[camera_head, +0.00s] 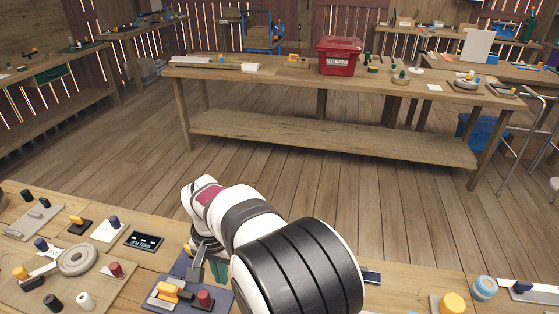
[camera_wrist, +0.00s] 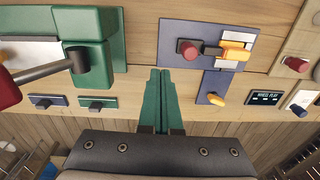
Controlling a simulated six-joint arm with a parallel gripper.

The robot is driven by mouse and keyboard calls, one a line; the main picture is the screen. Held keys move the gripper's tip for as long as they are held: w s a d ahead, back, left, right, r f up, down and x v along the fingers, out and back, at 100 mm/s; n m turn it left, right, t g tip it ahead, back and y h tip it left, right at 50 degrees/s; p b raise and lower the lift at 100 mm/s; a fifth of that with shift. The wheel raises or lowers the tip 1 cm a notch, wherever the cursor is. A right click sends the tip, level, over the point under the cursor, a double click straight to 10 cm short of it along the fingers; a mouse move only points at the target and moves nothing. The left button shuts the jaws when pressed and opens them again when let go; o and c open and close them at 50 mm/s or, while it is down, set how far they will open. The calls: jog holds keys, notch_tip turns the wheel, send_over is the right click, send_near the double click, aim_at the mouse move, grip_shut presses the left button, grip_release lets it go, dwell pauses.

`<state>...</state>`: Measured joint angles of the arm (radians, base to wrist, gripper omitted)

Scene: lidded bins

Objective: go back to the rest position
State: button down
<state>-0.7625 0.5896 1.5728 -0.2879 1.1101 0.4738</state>
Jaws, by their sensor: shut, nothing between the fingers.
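My gripper shows in the wrist view (camera_wrist: 160,78) as two green fingers pressed together, shut and empty. It hangs over a wooden panel or bench top, between a green box-like fixture (camera_wrist: 90,55) on the left and a blue-grey plate (camera_wrist: 185,33) on the right. In the head view my white and black arm reaches over the near bench, and its gripper is mostly hidden behind the arm. The plate also shows in the head view (camera_head: 222,297), with a red knob (camera_head: 205,298) and a yellow handle (camera_head: 167,291). No lidded bin shows near the fingers.
A dark lever with a red end (camera_wrist: 8,90) sticks out at the left of the wrist view. Across open floor stands a long table (camera_head: 280,83) with a red lidded bin (camera_head: 339,57).

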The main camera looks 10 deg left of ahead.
jog(key=s+d+r+m+t+y, duration=0.1)
jog(key=s+d+r+t, duration=0.1)
jog(key=d+r, duration=0.75)
jog(key=s+d+r+m+t+y, duration=0.1)
jog(key=s+d+r+m+t, duration=0.1)
jog(key=d+r, duration=0.75)
jog(key=s+d+f+m+t, duration=0.1)
jog(key=s+d+f+t, duration=0.3)
jog(key=d, duration=0.5)
jog(key=s+f+m+g, duration=0.1)
jog(key=s+f+g, duration=0.5)
jog(key=s, duration=0.5)
jog(key=shift+s+a+f+g+h, duration=0.2)
jog(key=shift+f+g+h, duration=0.15)
jog(key=shift+g, duration=0.85)
